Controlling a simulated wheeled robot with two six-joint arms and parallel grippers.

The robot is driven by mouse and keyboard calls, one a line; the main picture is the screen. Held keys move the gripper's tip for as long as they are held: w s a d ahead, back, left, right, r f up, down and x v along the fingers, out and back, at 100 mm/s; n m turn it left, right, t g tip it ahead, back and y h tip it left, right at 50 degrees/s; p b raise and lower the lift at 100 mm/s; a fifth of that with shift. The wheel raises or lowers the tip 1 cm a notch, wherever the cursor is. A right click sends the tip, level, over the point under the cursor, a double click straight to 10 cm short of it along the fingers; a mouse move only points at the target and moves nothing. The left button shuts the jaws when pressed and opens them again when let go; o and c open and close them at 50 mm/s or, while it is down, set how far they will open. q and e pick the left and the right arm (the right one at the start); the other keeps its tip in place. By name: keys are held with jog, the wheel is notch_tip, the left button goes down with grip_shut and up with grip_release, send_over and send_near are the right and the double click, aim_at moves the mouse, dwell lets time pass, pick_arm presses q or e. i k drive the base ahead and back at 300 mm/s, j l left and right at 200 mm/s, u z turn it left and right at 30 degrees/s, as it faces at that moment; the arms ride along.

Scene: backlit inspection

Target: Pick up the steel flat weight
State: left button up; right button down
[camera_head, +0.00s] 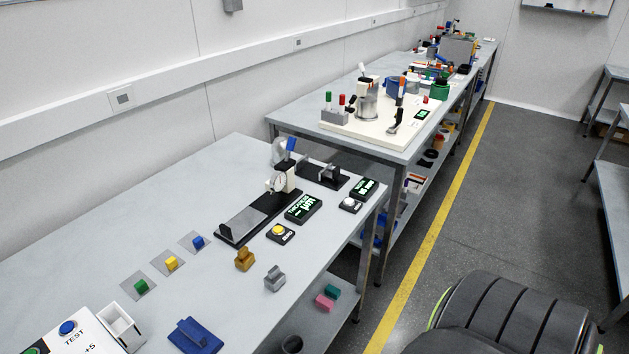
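A silver-grey weight with a raised block on top (275,279), apparently the steel flat weight, stands on the near grey bench (80,260), close to its right-hand edge. A brass-coloured weight of similar shape (245,260) stands just behind it and to the left, apart from it. Neither of my grippers is in view. Nothing is touching or covering the grey weight.
Green (141,286), yellow (171,264) and blue (198,242) pieces sit on grey squares. A dial gauge stand (258,217) and a yellow-button box (280,233) stand behind the weights. A blue item (195,336) and white open box (119,325) lie nearer.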

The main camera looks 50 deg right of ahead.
aim_at(275, 278)
jog(key=z, duration=1.15)
jog(key=u, duration=2.6)
jog(key=z, duration=2.6)
jog(key=i+l+u, duration=0.1)
jog(key=l, duration=0.2)
jog(key=i+l+u, duration=0.15)
jog(key=l, duration=0.15)
jog(key=k, duration=0.05)
